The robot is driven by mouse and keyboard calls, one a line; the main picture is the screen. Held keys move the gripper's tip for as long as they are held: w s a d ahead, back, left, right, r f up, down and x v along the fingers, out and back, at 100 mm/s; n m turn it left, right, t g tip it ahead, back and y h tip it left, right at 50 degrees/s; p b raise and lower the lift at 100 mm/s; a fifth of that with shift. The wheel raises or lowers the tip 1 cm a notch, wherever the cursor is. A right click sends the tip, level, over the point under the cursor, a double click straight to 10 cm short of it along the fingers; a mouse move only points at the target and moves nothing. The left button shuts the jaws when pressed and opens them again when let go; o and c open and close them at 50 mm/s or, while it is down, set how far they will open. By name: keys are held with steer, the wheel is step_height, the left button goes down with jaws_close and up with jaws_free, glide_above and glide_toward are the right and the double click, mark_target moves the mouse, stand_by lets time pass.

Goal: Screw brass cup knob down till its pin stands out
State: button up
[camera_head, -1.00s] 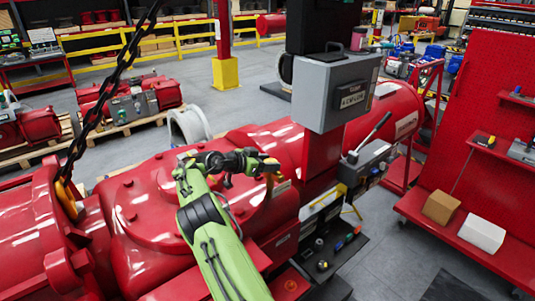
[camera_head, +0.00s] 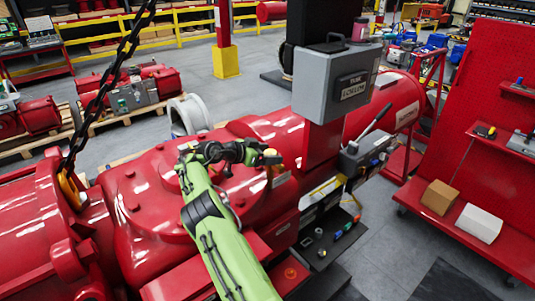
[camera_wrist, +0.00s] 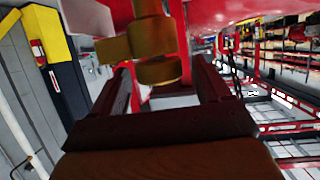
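The brass cup knob (camera_wrist: 158,70) shows at the top centre of the wrist view, at the end of a brass fitting (camera_wrist: 152,37) with a side stub. My gripper (camera_wrist: 162,82) has its two dark fingers apart, one on each side of the knob. A gap shows at the right finger; contact at the left finger is unclear. In the head view my gripper (camera_head: 262,158) is at the brass fitting (camera_head: 271,157) on the side of the red actuator (camera_head: 165,195), too small there to judge the fingers. No pin is visible.
A grey box (camera_head: 338,82) on a red post hangs just right of my gripper. A black chain (camera_head: 105,85) hangs at the left. A tool tray (camera_head: 330,238) lies below right. A red shelf rack (camera_head: 490,230) stands at the right, with open floor before it.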

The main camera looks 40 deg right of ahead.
mark_target(268, 153)
step_height(268, 153, up, 10)
stand_by(0.5)
